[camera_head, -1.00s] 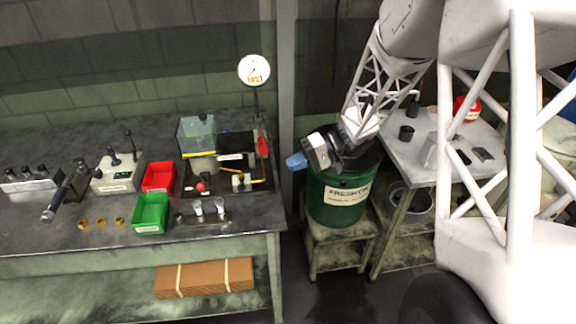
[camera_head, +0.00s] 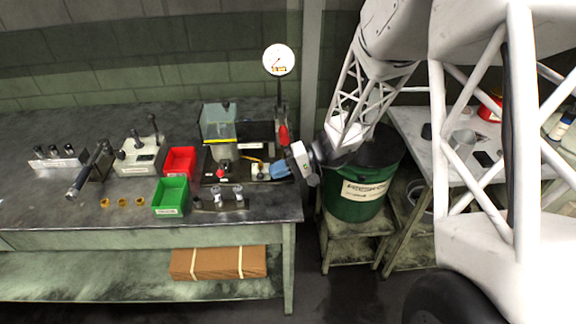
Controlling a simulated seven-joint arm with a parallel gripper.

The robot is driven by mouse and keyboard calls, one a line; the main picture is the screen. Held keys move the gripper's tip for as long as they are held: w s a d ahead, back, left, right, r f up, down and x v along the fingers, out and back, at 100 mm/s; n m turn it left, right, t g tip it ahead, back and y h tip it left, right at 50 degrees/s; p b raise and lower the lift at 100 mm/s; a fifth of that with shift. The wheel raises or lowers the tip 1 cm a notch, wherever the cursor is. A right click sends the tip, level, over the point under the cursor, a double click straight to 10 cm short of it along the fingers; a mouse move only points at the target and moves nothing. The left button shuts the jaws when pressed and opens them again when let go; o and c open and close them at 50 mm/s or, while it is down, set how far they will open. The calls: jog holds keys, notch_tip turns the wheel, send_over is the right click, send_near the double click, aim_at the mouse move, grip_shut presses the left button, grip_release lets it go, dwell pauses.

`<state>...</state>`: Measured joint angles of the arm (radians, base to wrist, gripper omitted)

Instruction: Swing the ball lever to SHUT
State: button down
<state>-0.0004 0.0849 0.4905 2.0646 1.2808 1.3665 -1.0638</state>
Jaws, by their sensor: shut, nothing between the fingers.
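My gripper (camera_head: 279,169), with blue fingertips, is at the right end of the bench machine, pointing left. It is shut with nothing visible in it. A red handle (camera_head: 283,135) stands upright on the post under the gauge, just above my gripper. A red ball knob (camera_head: 220,174) sits at the machine's front, left of my gripper. Which of these is the ball lever is not clear, and no SHUT mark is readable.
The round gauge (camera_head: 279,60) tops the post. A red bin (camera_head: 181,161) and a green bin (camera_head: 170,196) are to the left. A green drum (camera_head: 355,198) stands below my arm, right of the bench.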

jog(key=shift+x, duration=0.8)
